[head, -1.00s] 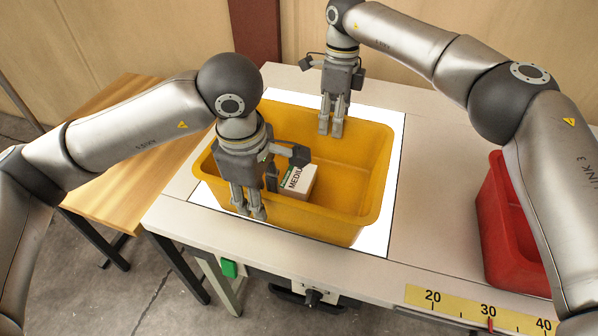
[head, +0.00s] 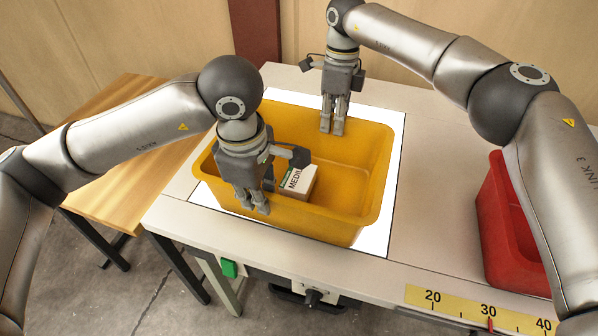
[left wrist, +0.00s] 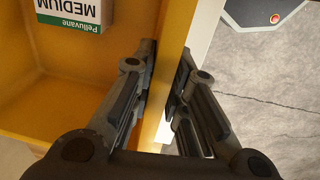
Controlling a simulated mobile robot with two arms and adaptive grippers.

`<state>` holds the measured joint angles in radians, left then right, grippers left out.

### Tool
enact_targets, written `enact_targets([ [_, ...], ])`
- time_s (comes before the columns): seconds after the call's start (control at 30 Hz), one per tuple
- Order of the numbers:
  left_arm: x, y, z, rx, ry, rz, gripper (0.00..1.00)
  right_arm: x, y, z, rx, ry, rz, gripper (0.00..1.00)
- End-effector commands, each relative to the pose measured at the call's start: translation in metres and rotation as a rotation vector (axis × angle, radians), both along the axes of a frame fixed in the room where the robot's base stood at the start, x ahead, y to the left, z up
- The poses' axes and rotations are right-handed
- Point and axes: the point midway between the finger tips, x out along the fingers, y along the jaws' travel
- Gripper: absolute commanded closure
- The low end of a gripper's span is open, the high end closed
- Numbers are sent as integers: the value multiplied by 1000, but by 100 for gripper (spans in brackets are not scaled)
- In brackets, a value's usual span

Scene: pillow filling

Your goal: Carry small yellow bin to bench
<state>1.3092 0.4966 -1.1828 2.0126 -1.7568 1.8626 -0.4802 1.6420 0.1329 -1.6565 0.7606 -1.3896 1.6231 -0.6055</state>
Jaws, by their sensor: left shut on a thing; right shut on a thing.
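The small yellow bin (head: 320,226) stands upright on the white lit area of the bench in the head view. A white and green box (head: 299,182) marked MEDIUM lies inside it; it also shows in the left wrist view (left wrist: 75,14). My left gripper (head: 253,208) is shut on the bin's near wall, and its fingers straddle the yellow rim (left wrist: 173,38) in the left wrist view. My right gripper (head: 333,130) is shut on the bin's far wall. The bin's underside is hidden.
The bench (head: 425,160) has bare room right of the bin. A red bin (head: 497,225) stands further right, partly behind my right arm. A numbered yellow scale (head: 450,302) runs along the front edge. A wooden table (head: 120,185) stands at left.

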Motion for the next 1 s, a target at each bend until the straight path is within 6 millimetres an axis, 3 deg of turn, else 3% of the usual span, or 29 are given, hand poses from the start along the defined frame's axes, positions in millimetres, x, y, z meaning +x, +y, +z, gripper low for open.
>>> enact_targets([
  [0.27,2,0,8,-3,-4,6,100,-1,2,7,2,0,5,100],
  [0.8,2,0,50,-4,-5,7,100,-2,3,49,2,3,7,100],
  [1.0,2,0,52,-5,-5,8,100,-2,3,51,2,4,7,100],
])
